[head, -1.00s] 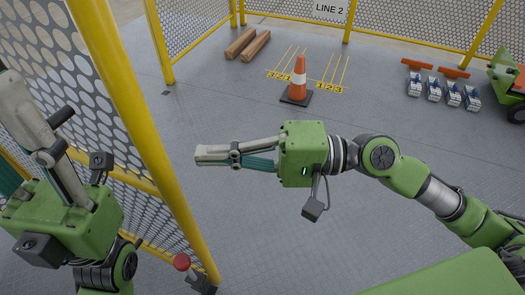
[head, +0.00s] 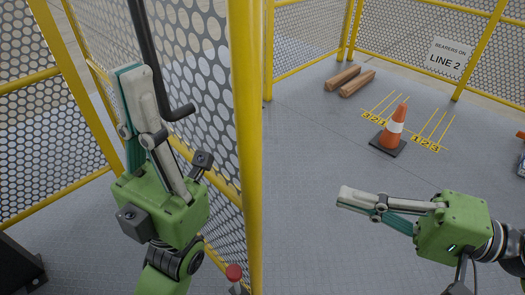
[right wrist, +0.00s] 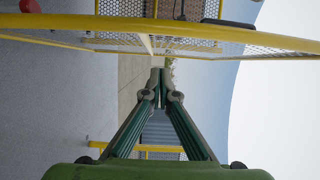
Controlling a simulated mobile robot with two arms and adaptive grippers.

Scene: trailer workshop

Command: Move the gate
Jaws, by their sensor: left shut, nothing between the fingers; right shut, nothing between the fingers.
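The gate (head: 250,150) is a yellow-framed panel of perforated mesh standing upright near the middle of the head view. A black bent handle (head: 151,60) hangs in front of its mesh. My left gripper (head: 132,72) is shut and empty, pointing up just left of the handle; I cannot tell whether it touches it. My right gripper (head: 342,197) is shut and empty, right of the gate's yellow post and apart from it. In the right wrist view my right gripper's fingers (right wrist: 160,75) meet, with yellow rails beyond them.
An orange cone (head: 394,128) stands by yellow floor markings. Two wooden beams (head: 343,82) lie near the back fence. A red knob (head: 234,272) is low beside the gate post. Grey floor right of the gate is largely clear.

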